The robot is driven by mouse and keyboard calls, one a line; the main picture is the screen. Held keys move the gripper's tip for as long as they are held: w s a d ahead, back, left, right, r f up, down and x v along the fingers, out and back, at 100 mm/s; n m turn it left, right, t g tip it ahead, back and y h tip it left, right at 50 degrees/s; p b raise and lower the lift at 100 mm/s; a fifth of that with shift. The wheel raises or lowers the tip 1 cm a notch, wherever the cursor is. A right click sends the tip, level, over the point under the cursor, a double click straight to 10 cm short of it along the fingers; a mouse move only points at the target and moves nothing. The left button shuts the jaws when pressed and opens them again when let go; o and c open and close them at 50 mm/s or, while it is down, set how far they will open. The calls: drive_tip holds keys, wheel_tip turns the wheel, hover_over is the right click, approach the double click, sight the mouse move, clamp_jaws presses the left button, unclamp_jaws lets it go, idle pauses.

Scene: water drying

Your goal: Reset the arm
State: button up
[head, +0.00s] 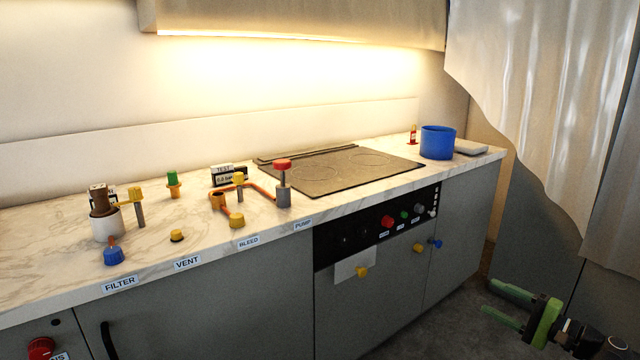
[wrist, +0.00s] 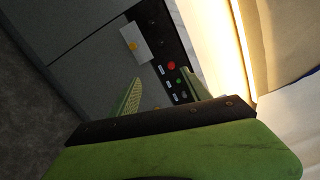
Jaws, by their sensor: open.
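My gripper (head: 508,304) is at the lower right of the head view, held out in front of the cabinets and apart from the counter. Its two green fingers are spread, with nothing between them. In the wrist view my gripper (wrist: 160,92) shows both green fingers apart. Beyond them is the black control panel (wrist: 168,50) with a red button, a green button and a white paper. The view is tilted. My arm runs out of the head view at the lower right corner.
The marble counter (head: 60,258) carries valves and fittings on the left, a dark cooktop (head: 340,170) and a blue pot (head: 437,142). Knobs stick out from the front panel (head: 372,232). A pale curtain (head: 550,90) hangs at right. Floor near my gripper looks clear.

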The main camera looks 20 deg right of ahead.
drive_tip(key=w+a+n+g+y, duration=0.3)
drive_tip(key=w+a+n+y, duration=0.15)
drive_tip(key=w+a, duration=1)
drive_tip(key=w+a+f+n+g+y, duration=0.1)
drive_tip(key=w+a+f+n+g, duration=0.15)
drive_tip(key=a, duration=0.75)
drive_tip(key=w+a+f+n+g+y, duration=0.1)
drive_tip(key=w+a+f+g+y, duration=0.2)
drive_tip(key=a, duration=0.6)
drive_tip(key=a+f+n+g+h, duration=0.25)
drive_tip(key=a+f+g, duration=0.2)
drive_tip(key=a, duration=0.65)
drive_tip(key=a+f+n+g+h, duration=0.25)
drive_tip(key=a+f, duration=0.35)
drive_tip(key=a, duration=0.4)
drive_tip(key=s+a+f+n+g+h, duration=0.1)
drive_tip(key=s+f+n+g+h, duration=0.2)
drive_tip(key=f+h, duration=0.35)
drive_tip(key=d+f+n+t+h, duration=0.1)
drive_tip(key=d+h, duration=0.2)
drive_tip(key=d, duration=0.4)
wheel_tip(320, 180, up, 31)
drive_tip(key=p, duration=3.1)
drive_tip(key=shift+s, duration=0.25)
